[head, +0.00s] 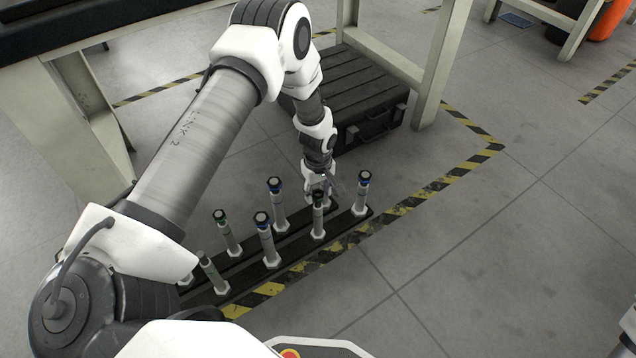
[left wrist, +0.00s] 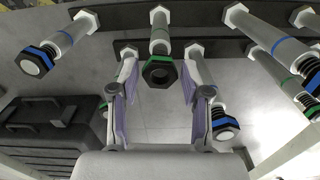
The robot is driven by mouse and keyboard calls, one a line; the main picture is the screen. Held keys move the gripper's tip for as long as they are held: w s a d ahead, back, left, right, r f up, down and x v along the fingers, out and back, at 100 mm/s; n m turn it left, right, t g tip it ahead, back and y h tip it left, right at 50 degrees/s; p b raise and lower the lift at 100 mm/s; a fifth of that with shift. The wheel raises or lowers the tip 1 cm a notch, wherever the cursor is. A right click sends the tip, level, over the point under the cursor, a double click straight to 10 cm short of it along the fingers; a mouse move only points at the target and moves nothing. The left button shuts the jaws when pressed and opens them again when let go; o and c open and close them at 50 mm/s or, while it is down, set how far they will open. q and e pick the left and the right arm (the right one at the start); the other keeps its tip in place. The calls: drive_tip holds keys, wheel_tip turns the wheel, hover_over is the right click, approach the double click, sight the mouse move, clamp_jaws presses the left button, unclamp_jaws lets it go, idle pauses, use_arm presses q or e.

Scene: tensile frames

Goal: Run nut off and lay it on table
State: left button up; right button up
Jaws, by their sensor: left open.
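In the head view, upright pale posts with dark hex nuts stand in two dark floor rails (head: 285,243). My left gripper (head: 319,184) reaches down among the posts at the far end, close to a black-topped post (head: 318,228). In the left wrist view, its purple-padded fingers (left wrist: 160,82) are open. Other posts partly hide behind the fingers. Blue-banded nuts (left wrist: 223,124) sit to the sides.
A black case (head: 362,105) sits on the floor behind the gripper, under a pale-legged table (head: 428,75). Another dark-topped table (head: 60,50) is at upper left. Yellow-black tape (head: 400,205) runs past the rails.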

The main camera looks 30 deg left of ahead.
use_arm(q)
drive_tip(key=m, duration=0.7)
drive_tip(key=shift+r+p, duration=0.2)
drive_tip(key=shift+p, duration=0.3)
drive_tip(key=shift+f, duration=0.1)
clamp_jaws()
drive_tip(key=n, duration=0.5)
drive_tip(key=shift+n, duration=0.3)
drive_tip(key=n, duration=0.2)
drive_tip(key=shift+n, duration=0.4)
drive_tip(key=n, duration=0.5)
drive_tip(key=shift+n, duration=0.4)
drive_tip(key=n, duration=1.1)
drive_tip(key=shift+r, duration=0.2)
unclamp_jaws()
